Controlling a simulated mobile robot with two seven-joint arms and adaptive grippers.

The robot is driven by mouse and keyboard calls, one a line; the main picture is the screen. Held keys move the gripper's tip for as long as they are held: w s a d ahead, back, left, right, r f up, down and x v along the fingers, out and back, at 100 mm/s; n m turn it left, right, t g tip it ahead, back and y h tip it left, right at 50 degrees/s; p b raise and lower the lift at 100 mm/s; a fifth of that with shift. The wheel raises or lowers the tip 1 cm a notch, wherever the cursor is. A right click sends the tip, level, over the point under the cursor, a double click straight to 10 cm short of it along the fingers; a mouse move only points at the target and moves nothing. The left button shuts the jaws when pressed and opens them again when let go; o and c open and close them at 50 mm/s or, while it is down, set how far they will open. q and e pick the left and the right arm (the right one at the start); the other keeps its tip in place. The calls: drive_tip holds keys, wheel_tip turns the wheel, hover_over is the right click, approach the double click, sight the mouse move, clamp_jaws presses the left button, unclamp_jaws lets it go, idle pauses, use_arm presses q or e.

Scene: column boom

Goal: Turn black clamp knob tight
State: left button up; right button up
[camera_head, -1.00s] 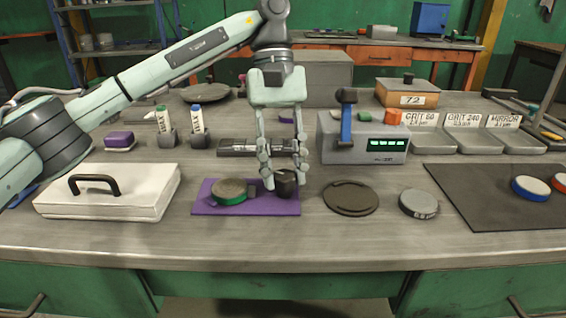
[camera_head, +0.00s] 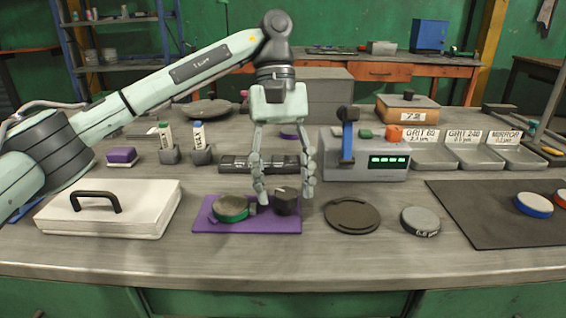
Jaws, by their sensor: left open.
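The black clamp knob (camera_head: 286,203) stands at the right end of a purple mat (camera_head: 245,228), beside a round green-rimmed clamp piece (camera_head: 230,208). My left gripper (camera_head: 286,194) points down over the knob from behind. It is open, with one finger to the left of the knob and one to the right. A gap shows between each finger and the knob, though contact at the far side cannot be told. My right gripper is not in view.
A white case (camera_head: 110,210) with a black handle lies left of the mat. A dark round plate (camera_head: 352,215) and a grey disc (camera_head: 420,221) lie to the right. A grey box with a green display (camera_head: 390,162) stands behind. The bench front is clear.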

use_arm(q)
drive_tip(key=v, duration=1.1)
drive_tip(key=shift+r, duration=0.35)
